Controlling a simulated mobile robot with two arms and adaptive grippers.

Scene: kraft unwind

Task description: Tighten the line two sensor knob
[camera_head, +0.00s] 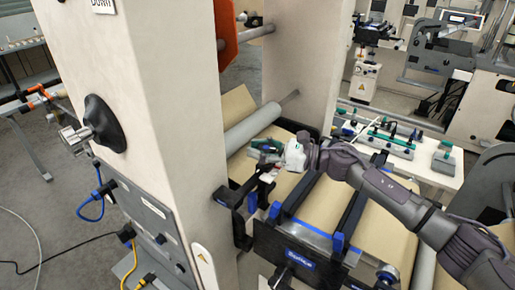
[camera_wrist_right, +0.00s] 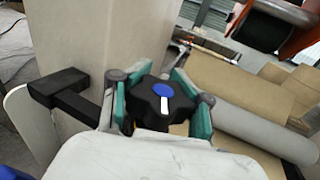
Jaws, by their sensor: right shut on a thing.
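The sensor knob (camera_wrist_right: 150,112) is a black lobed knob with a blue centre cap and a white pointer line, seen in the right wrist view. My right gripper (camera_wrist_right: 162,108) has its teal finger pads on both sides of the knob, shut on it. In the head view my right gripper (camera_head: 264,152) reaches in from the right to a black bracket (camera_head: 236,194) beside the cream column. There the gripper mostly hides the knob. My left gripper is not in view.
The cream column (camera_head: 160,110) stands just left of the gripper. A grey roller (camera_head: 252,128) and brown kraft web (camera_head: 325,203) lie close by. A black frame with blue parts (camera_head: 305,243) is in front. A white bench (camera_head: 425,162) stands behind.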

